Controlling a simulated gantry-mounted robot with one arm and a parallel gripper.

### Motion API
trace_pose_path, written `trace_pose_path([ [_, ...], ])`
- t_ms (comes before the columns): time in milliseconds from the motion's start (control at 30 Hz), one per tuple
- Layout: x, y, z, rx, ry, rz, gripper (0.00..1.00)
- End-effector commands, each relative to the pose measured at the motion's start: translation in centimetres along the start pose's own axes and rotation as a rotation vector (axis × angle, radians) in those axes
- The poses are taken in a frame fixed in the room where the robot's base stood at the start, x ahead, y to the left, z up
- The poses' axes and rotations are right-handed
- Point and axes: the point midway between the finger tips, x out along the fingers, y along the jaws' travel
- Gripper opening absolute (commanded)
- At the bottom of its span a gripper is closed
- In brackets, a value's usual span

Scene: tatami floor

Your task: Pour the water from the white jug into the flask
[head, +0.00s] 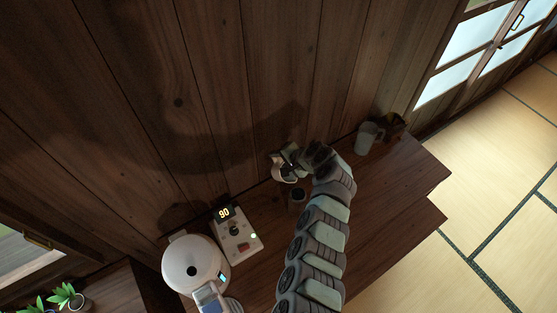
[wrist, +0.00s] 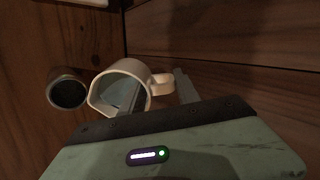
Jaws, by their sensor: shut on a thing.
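The white jug (wrist: 108,76) is in the wrist view, with its open mouth and spout toward the camera and its handle on the right. It also shows in the head view (head: 283,175), near the wall. My gripper (wrist: 160,92) is shut on the jug at its handle side. In the head view my gripper (head: 292,157) partly covers the jug. The jug's inside looks grey; I cannot tell the water level. A dark, round-mouthed container (wrist: 67,92), apparently the flask, stands upright just left of the jug in the wrist view. It also shows in the head view (head: 298,196).
A control box (head: 236,236) reading 90 and a white round appliance (head: 196,258) stand on the wooden counter (head: 390,190) at the lower left. A grey mug (head: 366,139) and a brown object (head: 392,124) stand at the right end. The wooden wall is close behind.

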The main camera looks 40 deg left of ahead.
Motion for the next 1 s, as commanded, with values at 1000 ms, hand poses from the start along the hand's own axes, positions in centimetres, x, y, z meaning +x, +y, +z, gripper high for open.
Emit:
trace_pose_path([
  [1000,-0.67,-0.04,-0.07,0.000,0.006,-0.071,0.00],
])
